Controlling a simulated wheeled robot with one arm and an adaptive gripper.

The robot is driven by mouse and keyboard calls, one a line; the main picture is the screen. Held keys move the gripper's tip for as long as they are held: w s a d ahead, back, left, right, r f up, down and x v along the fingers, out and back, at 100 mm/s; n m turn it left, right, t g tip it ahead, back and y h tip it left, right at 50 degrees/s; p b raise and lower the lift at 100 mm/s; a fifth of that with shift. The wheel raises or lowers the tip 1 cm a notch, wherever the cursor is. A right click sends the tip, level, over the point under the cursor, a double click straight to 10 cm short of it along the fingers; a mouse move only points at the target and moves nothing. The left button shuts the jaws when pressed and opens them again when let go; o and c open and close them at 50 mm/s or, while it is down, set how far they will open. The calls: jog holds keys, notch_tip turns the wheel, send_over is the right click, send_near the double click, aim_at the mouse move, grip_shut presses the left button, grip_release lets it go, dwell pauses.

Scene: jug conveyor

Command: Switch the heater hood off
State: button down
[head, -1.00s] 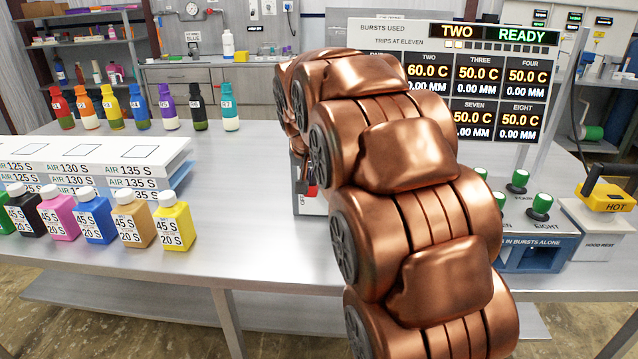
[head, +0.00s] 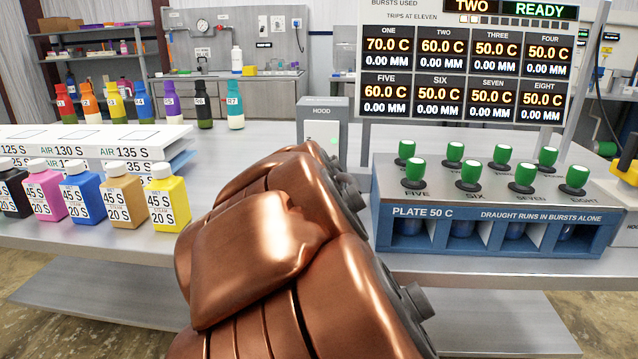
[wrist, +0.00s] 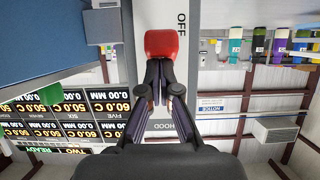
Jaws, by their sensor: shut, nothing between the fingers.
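The hood control box (head: 322,118) stands on the bench in the head view, labelled HOOD, with a small green light (head: 333,141) on its face. In the wrist view its face appears upside down, with the word OFF beside a red button (wrist: 162,44). My gripper (wrist: 161,72) is shut and empty, its fingertips right at the red button. I cannot tell whether they press it or only reach it. In the head view my copper arm hides the gripper and the box's lower part.
A blue plate unit (head: 470,255) with several green-topped knobs stands right of the box, below the readout board (head: 462,75). Several coloured bottles (head: 165,205) and a white rack (head: 90,135) are at the left. Bare bench lies between bottles and box.

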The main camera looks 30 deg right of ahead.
jog(key=shift+w, duration=0.1)
dwell(0.3)
jog(key=shift+w+d+r+p, duration=0.4)
jog(key=shift+w+p, duration=0.1)
jog(key=shift+p, duration=0.05)
